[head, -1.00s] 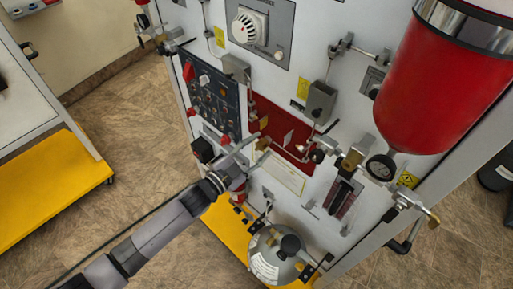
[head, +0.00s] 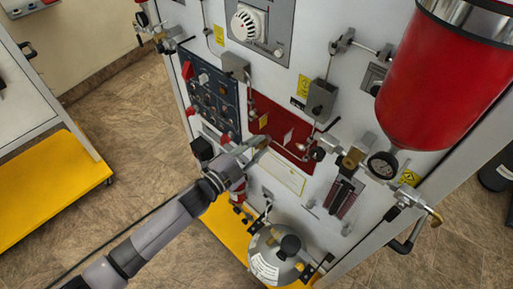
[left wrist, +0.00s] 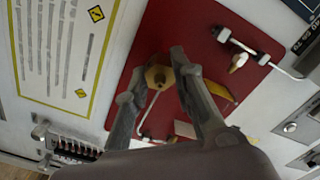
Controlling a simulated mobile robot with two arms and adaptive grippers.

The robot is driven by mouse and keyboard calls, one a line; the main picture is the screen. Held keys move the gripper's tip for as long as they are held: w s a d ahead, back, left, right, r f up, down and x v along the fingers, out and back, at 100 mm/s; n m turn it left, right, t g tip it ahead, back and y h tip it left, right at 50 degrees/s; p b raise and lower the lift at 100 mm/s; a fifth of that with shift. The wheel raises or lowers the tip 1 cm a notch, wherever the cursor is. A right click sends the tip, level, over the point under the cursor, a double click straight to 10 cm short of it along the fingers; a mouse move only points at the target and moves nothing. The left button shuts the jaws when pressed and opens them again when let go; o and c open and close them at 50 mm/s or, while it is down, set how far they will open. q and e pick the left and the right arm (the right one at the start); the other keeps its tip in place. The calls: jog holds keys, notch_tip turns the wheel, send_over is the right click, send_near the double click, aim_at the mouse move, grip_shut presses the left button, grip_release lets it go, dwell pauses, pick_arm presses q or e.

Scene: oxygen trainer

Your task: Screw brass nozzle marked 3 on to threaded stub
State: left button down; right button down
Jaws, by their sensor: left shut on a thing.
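My left gripper (head: 260,147) reaches in from the left and stands in front of the red panel (head: 284,124) on the trainer's face. In the left wrist view its two fingers (left wrist: 157,66) are closed around a brass nozzle (left wrist: 158,78), which lies between the fingertips over the red panel (left wrist: 190,28). The number on the nozzle cannot be read. A small pale fitting with a brass-coloured end (left wrist: 238,62) shows to the right of the fingers; I cannot tell whether it is the threaded stub. My right gripper is not in view.
A red tank (head: 435,90) stands out at the right, with a gauge (head: 383,165) below it. A control panel with knobs (head: 212,92) is left of the red panel. A metal vessel (head: 278,262) stands below. Thin pipes cross the panel.

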pick_arm(q)
jog(key=shift+f+m+b, duration=0.15)
jog(key=shift+m+b, duration=0.3)
jog(key=shift+m, duration=1.05)
jog(key=shift+m, duration=0.4)
